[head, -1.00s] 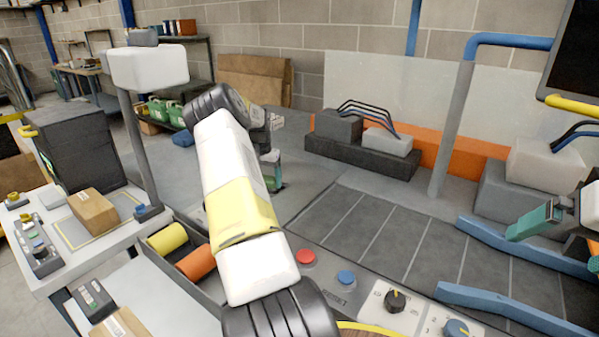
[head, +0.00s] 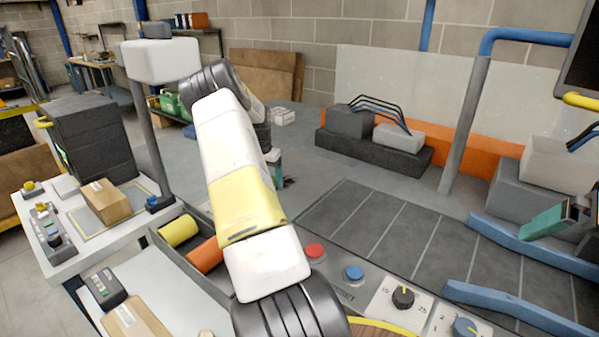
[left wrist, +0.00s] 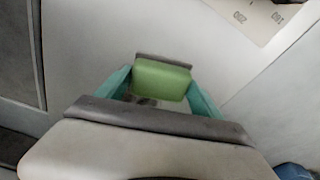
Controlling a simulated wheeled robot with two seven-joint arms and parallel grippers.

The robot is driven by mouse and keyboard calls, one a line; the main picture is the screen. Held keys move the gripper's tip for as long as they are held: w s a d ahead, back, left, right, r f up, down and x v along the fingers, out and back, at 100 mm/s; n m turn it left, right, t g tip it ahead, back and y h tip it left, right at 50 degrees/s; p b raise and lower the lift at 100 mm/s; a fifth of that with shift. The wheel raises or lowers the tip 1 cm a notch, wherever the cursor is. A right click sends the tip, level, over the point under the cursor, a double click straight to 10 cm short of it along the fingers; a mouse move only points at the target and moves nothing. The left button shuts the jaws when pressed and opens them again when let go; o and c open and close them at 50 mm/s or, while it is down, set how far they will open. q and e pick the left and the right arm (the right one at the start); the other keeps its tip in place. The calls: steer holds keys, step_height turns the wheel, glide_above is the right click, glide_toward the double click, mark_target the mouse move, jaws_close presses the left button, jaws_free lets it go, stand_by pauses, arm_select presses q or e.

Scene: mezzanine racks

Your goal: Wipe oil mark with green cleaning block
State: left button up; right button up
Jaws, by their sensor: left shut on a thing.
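The green cleaning block (left wrist: 162,80) shows in the left wrist view, held between the two teal fingers of my left gripper (left wrist: 160,88). In the head view my left gripper (head: 274,165) is low over the grey deck (head: 320,165), partly behind my own arm; the block is hardly visible there. A dark smudge (head: 290,182), perhaps the oil mark, lies on the deck just right of the fingertips. A dark patch (left wrist: 143,100) also shows below the block in the left wrist view. I cannot tell if the block touches the surface. My right gripper (head: 548,221) is at the right edge, its jaw gap unclear.
A panel with a red button (head: 314,250), a blue button (head: 353,273) and knobs is in front. Blue rails (head: 530,243) flank the dark roller bed on the right. Yellow (head: 179,231) and orange rolls lie in a trough at left. A dark block unit (head: 370,152) stands behind.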

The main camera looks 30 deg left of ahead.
mark_target(294, 176)
arm_select(q)
steer(key=shift+w+d+r, duration=0.1)
steer(key=shift+w, duration=1)
steer(key=shift+w+d, duration=0.1)
steer(key=shift+w, duration=1)
steer(key=shift+w+d, duration=0.15)
steer(key=shift+w, duration=1.75)
steer(key=shift+w+d, duration=0.2)
steer(key=shift+w, duration=1.7)
steer(key=shift+d, duration=0.8)
steer(key=shift+s+d+f, duration=0.2)
steer(key=shift+d, duration=0.25)
steer(key=shift+s+a+r, duration=0.1)
steer(key=shift+s+a, duration=0.1)
steer(key=shift+s, duration=1.7)
steer(key=shift+s+a+r, duration=0.1)
steer(key=shift+s+a, duration=0.05)
steer(key=shift+s, duration=1.7)
steer(key=shift+s+a+f, duration=0.15)
steer(key=shift+s, duration=2.05)
steer(key=shift+w, duration=0.1)
